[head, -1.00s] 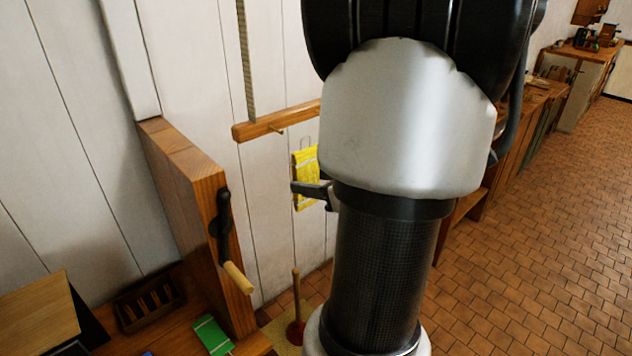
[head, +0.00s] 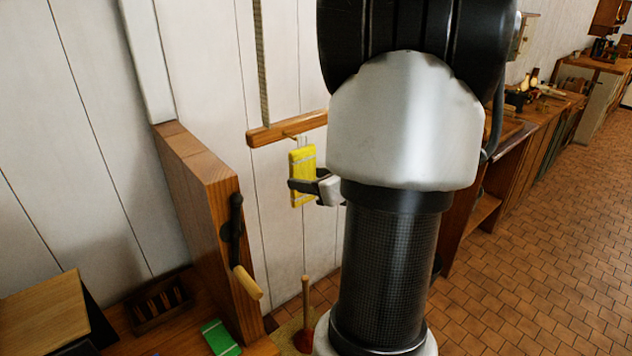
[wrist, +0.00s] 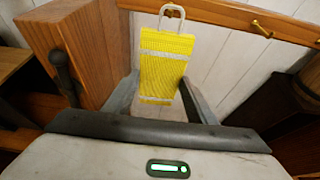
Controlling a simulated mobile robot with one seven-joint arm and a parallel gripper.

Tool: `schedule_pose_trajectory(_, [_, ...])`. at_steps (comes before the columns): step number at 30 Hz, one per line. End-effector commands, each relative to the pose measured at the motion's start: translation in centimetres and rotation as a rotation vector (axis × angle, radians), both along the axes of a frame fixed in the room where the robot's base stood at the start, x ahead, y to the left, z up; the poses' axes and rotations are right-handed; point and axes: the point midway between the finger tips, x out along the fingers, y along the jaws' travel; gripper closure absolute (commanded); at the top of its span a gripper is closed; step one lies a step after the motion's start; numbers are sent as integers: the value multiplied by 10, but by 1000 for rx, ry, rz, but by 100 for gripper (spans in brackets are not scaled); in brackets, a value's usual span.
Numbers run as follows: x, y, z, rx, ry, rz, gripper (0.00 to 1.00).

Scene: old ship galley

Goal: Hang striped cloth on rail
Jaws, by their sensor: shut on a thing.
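The striped cloth (head: 302,172) is yellow with pale stripes, and it hangs upright near the white wall, just below the wooden rail (head: 285,129). In the wrist view the cloth (wrist: 165,65) has a pale loop (wrist: 172,14) at its top. A brass peg (wrist: 262,28) shows to the right of the loop. My gripper (wrist: 158,100) is shut on the lower part of the cloth. My arm hides the rail's right part in the head view.
A thick wooden panel (head: 205,200) with a black crank and pale handle (head: 246,282) stands left of the cloth. A green block (head: 219,338) and a slotted wooden box (head: 158,303) lie below. A plunger (head: 305,325) stands near the wall. Tiled floor at right is clear.

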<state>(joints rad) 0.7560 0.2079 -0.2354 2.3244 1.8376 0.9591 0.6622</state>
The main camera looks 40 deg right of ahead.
Motion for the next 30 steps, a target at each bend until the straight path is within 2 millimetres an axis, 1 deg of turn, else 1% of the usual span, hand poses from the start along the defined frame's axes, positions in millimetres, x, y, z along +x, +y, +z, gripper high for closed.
schedule_pose_trajectory(8, [0, 0, 0, 0, 0, 1, 72])
schedule_pose_trajectory(19, [10, 1, -1, -1, 1, 2, 72])
schedule_pose_trajectory(30, [10, 1, -1, 0, 0, 1, 72])
